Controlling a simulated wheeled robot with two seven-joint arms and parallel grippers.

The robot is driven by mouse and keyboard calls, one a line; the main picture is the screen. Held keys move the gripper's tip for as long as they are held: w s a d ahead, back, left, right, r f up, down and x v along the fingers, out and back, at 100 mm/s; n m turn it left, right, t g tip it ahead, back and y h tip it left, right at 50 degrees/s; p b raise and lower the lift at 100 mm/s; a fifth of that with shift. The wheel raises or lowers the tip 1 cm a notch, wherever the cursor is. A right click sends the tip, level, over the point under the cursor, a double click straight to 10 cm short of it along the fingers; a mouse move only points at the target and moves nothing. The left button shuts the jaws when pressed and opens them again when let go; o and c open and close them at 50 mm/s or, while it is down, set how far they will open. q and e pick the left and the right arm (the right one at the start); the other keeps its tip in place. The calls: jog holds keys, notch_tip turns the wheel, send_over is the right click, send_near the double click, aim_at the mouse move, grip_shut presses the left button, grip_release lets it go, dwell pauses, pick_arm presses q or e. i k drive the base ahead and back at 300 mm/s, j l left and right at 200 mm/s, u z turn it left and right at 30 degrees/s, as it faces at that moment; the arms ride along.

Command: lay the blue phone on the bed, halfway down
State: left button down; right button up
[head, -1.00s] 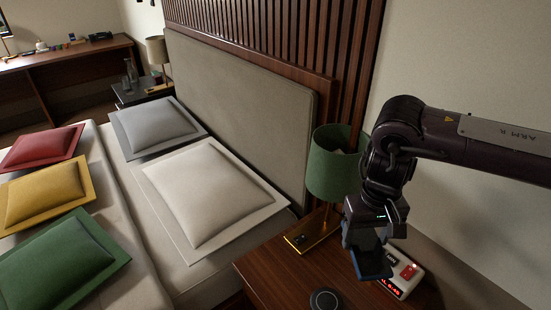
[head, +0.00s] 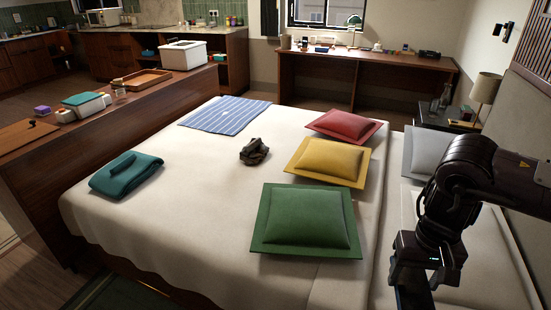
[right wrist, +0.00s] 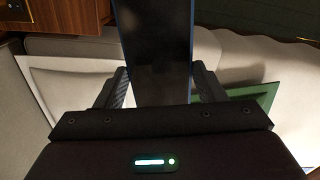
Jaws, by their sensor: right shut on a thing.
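My right gripper (head: 416,290) is at the lower right of the head view, above the pillow end of the bed. It is shut on the blue phone; the right wrist view shows the phone's dark face and blue edges (right wrist: 153,50) between the two fingers. In the head view only a blue edge of the phone (head: 427,299) shows, at the bottom. The bed (head: 205,220) has a pale cover and fills the middle of the head view. My left gripper is not in view.
Red (head: 345,125), yellow (head: 328,159) and green (head: 306,218) cushions lie in a row on the bed. A dark crumpled item (head: 254,151), a striped blue cloth (head: 226,114) and a folded teal towel (head: 127,174) also lie there. Bare cover shows between the towel and green cushion.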

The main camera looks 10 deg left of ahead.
aim_at(208, 223)
jog(key=i+j+u, duration=0.25)
jog(key=u, duration=0.15)
jog(key=i+j+u, duration=0.15)
jog(key=i+u, duration=0.2)
jog(key=i, duration=0.15)
jog(key=i+u, duration=0.4)
jog(key=i, duration=0.15)
